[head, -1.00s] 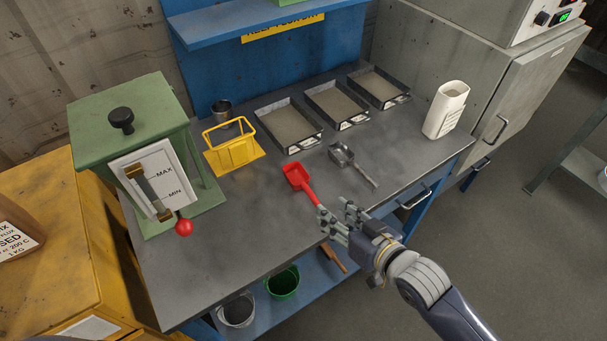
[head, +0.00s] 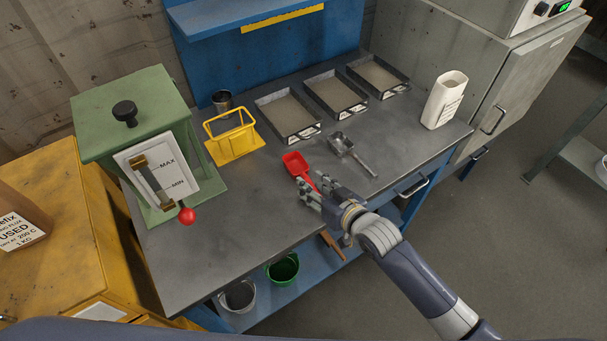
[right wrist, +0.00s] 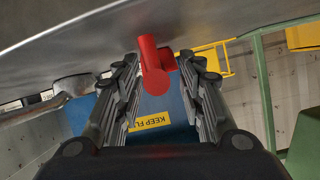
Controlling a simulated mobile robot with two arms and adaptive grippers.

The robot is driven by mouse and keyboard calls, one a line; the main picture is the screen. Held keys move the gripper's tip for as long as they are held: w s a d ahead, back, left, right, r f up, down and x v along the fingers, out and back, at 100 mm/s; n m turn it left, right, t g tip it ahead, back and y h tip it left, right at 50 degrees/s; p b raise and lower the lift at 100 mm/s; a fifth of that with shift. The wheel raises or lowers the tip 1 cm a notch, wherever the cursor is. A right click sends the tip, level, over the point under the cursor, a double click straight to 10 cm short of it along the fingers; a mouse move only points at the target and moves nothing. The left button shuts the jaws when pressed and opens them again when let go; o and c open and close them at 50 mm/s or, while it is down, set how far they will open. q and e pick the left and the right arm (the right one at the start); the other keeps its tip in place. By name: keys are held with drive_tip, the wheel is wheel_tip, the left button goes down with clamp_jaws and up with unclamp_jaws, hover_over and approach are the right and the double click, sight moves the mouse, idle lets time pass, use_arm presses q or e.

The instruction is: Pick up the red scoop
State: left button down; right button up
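The red scoop (head: 294,163) lies on the grey workbench (head: 228,225), with its handle pointing toward my right gripper (head: 318,190). In the head view the fingers are around the handle's near end and partly hide it. In the right wrist view the scoop (right wrist: 153,65) shows end-on between the two spread fingers of the right gripper (right wrist: 160,95). Those fingers are open, with a gap visible beside the handle. My left gripper is not in view.
A grey metal scoop (head: 343,143) lies right of the red one. Black trays (head: 291,138) stand behind, with a yellow rack (head: 249,148) to the left. A white container (head: 445,100) stands at the right. The bench's front-left surface is clear.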

drive_tip(key=shift+w+a, duration=0.1)
drive_tip(key=shift+c, duration=0.5)
clamp_jaws()
drive_tip(key=shift+r, duration=0.1)
